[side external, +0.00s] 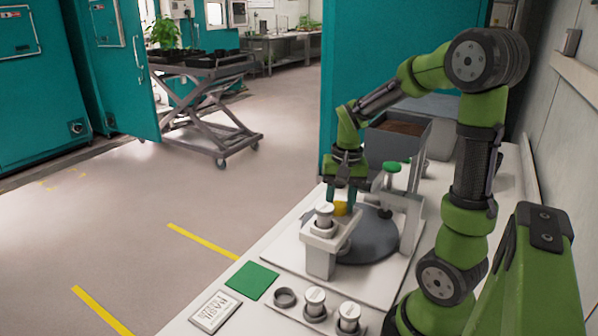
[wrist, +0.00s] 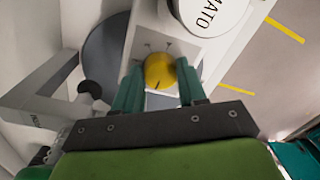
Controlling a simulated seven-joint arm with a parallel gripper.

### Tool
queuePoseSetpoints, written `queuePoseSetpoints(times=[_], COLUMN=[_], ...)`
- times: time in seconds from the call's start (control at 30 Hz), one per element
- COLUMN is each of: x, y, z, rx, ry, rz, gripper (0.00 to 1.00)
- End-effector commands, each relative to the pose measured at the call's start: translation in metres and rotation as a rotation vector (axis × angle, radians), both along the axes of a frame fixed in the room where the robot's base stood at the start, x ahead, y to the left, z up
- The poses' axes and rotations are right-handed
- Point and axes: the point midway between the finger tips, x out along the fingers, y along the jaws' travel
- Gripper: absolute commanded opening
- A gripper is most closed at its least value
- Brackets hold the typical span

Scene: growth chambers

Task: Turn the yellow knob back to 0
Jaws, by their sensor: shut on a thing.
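The yellow knob (wrist: 159,72) is round, with a dark pointer line on its face, and sits on a white housing (wrist: 150,30) with small marks around it. In the wrist view it lies between my two green fingertips. My gripper (wrist: 160,88) is shut on the knob, one finger on each side. In the side view the knob (side external: 340,208) shows as a small yellow patch beneath my gripper (side external: 341,200), partly hidden by the fingers. The pointer's exact reading against the marks is too small to tell.
A white-lidded jar (side external: 324,214) stands on the housing close to the knob. A green square (side external: 252,281), a label plate (side external: 214,312) and lidded jars (side external: 315,300) lie in front.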

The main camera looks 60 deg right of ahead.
Motion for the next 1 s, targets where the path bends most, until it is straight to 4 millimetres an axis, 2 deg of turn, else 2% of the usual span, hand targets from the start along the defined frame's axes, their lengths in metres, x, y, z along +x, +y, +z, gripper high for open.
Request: queuePoseSetpoints(times=[0.3, 0.73, 0.77, 0.9, 1.0], x=[0.0004, 0.0005, 0.0005, 0.0003, 0.0002], y=[0.0, -0.0001, -0.0001, -0.0001, -0.0001], z=[0.0016, 0.0015, 0.0014, 0.001, 0.0007], rx=[0.001, 0.0, 0.0, 0.0, 0.0], ry=[-0.003, -0.003, -0.003, -0.002, -0.001], rz=[0.078, 0.087, 0.087, 0.086, 0.086], gripper=[0.1, 0.1, 0.44, 0.65, 0.67])
